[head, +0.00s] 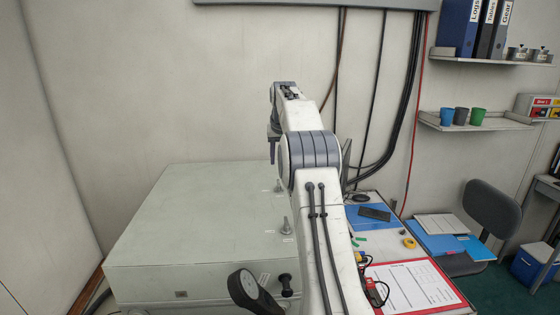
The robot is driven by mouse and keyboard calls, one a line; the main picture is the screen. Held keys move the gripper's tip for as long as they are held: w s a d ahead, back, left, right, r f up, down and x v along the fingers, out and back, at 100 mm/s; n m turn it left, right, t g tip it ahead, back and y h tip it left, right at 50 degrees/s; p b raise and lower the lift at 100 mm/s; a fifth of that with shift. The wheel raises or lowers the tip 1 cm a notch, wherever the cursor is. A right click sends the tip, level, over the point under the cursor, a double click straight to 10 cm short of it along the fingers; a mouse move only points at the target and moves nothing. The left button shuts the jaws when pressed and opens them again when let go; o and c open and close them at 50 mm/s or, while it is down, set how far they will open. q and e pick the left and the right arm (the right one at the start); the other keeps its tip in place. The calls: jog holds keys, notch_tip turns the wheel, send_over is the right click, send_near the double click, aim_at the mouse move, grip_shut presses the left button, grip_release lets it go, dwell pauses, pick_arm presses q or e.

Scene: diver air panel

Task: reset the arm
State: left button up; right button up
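One white and grey arm of mine rises from the bottom, right of centre, and I take it to be my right arm. It is bent at a large grey joint and reaches up and away over the right part of the air panel (190,215), a pale grey-green box. My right gripper (272,150) hangs at its far end, pointing down, apart from the panel's top as far as I can tell. Its fingers are small and partly hidden, so their opening is unclear. My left gripper is out of view.
Small valves (286,226) stand on the panel's right side. A dark round gauge (245,290) is at its front. A table right of the arm holds a red clipboard (415,287), a dark phone-like slab (375,213) and yellow tape (409,242). Cables (405,110) run down the wall.

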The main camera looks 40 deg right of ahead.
jog(key=shift+a, duration=0.1)
jog(key=s+a+f+n+y+b, duration=0.1)
jog(key=s+a+f+n+b, duration=0.15)
jog(key=a, duration=1.25)
jog(key=s+a+f+n+y+b, duration=0.1)
jog(key=a+n+y, duration=0.15)
jog(key=a, duration=1.15)
jog(key=s+a+f+n+g+b, duration=0.1)
jog(key=s+a+f+n+g, duration=0.15)
jog(key=s+a, duration=0.5)
jog(key=s+a+f+n+b, duration=0.1)
jog(key=s+a+f, duration=0.25)
jog(key=s, duration=0.25)
jog(key=s+a+f+n+b, duration=0.1)
jog(key=s+a+f+n, duration=0.1)
jog(key=s+a, duration=0.35)
jog(key=s+f+n+b, duration=0.1)
jog(key=s+f, duration=0.3)
jog(key=s, duration=0.5)
jog(key=s+f+n+g, duration=0.1)
jog(key=s+f, duration=0.3)
jog(key=s, duration=0.4)
jog(key=shift+s+n+b, duration=0.35)
jog(key=shift+n, duration=0.2)
jog(key=shift+a+g, duration=0.15)
jog(key=shift+g, duration=0.1)
